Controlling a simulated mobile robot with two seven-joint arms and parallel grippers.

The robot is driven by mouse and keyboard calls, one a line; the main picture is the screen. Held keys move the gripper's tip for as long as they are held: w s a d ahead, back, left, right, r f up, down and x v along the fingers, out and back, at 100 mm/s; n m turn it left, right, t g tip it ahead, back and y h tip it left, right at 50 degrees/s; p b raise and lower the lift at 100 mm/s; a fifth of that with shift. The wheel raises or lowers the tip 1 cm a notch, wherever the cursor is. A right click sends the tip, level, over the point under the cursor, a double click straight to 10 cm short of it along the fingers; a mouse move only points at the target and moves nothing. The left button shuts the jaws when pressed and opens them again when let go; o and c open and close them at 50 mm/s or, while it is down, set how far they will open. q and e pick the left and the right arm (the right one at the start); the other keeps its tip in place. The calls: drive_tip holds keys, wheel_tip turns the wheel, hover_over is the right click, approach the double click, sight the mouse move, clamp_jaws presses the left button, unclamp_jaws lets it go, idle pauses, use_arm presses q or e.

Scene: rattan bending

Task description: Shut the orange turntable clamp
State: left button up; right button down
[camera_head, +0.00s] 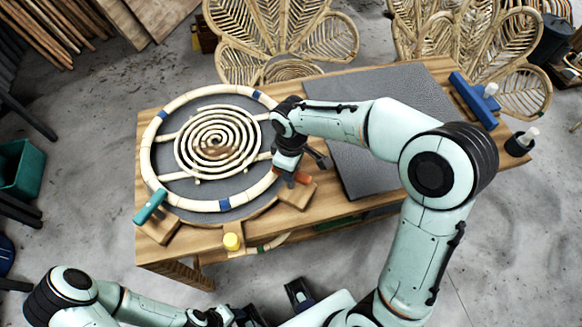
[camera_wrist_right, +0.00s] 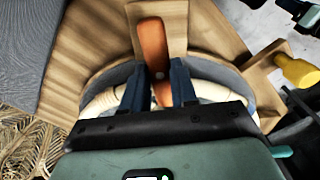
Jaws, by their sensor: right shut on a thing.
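The orange turntable clamp (camera_head: 302,178) sits on a wooden block at the right front edge of the round turntable (camera_head: 240,209). In the right wrist view the orange clamp (camera_wrist_right: 152,45) is a flat lever with a round pin, lying over the wood. My right gripper (camera_head: 287,176) is at the clamp. Its two dark fingers (camera_wrist_right: 159,86) straddle the lever's near end and are shut on it. The gripper hides part of the clamp in the head view. My left gripper (camera_head: 232,317) is low at the bottom edge, partly cut off, away from the turntable.
A rattan spiral (camera_head: 215,143) lies inside a pale ring (camera_head: 150,132) on the turntable. A teal clamp (camera_head: 150,206) is at the left front, a yellow knob (camera_head: 232,241) at the front edge. A grey mat (camera_head: 375,125) lies to the right, with a blue tool (camera_head: 472,100) beyond it.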

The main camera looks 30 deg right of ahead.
drive_tip(key=shift+m, duration=0.6)
drive_tip(key=shift+r, duration=0.1)
drive_tip(key=c, duration=0.9)
unclamp_jaws()
wheel_tip(320, 180, up, 13)
drive_tip(key=shift+r+p, duration=0.15)
drive_tip(key=shift+p, duration=0.75)
